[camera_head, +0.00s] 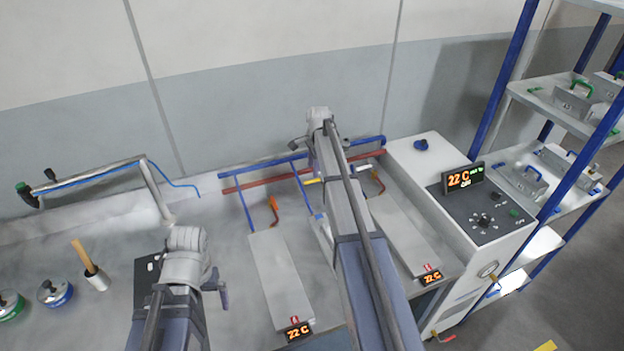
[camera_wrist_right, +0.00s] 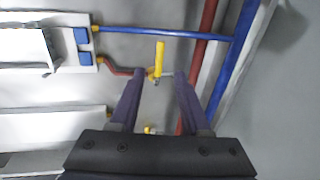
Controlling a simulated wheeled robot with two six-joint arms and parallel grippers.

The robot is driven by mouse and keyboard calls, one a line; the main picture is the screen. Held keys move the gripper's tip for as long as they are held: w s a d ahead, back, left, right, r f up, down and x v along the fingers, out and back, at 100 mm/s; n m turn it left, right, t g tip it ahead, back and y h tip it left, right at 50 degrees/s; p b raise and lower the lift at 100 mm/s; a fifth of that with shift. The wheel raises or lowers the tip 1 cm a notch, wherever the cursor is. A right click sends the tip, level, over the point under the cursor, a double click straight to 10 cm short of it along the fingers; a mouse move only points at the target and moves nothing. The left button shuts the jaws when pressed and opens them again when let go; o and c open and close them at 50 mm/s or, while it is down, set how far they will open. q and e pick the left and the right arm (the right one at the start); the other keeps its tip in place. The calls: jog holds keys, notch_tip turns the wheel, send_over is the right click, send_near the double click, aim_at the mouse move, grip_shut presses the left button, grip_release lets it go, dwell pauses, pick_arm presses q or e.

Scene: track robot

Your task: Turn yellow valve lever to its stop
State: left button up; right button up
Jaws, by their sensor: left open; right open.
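The yellow valve lever (camera_wrist_right: 159,58) shows in the right wrist view, just ahead of my right fingertips and lined up between them. A small yellow piece, probably the same lever, shows beside my right arm in the head view (camera_head: 313,181). My right gripper (camera_wrist_right: 157,77) is open, with one dark finger on each side of the lever's near end. Whether either finger touches it I cannot tell. In the head view my right arm hides most of that gripper. My left gripper (camera_head: 216,287) is open and empty over the bench at lower left, partly hidden by its wrist.
Blue pipes (camera_head: 262,162) and a red pipe (camera_head: 262,182) run behind the lever. A white control cabinet (camera_head: 425,160) is right of my right arm. A wooden-handled tool (camera_head: 85,257) stands at left.

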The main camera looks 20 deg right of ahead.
aim_at(312, 182)
pick_arm(q)
notch_tip(312, 182, down, 6)
jog(key=b, duration=0.5)
jog(key=shift+f+b, duration=0.2)
jog(key=shift+b, duration=0.15)
pick_arm(e)
jog(key=f, duration=0.3)
jog(key=w+f, duration=0.1)
jog(key=f, duration=0.2)
jog(key=shift+w+f, duration=0.1)
jog(key=shift+f, duration=0.05)
grip_shut()
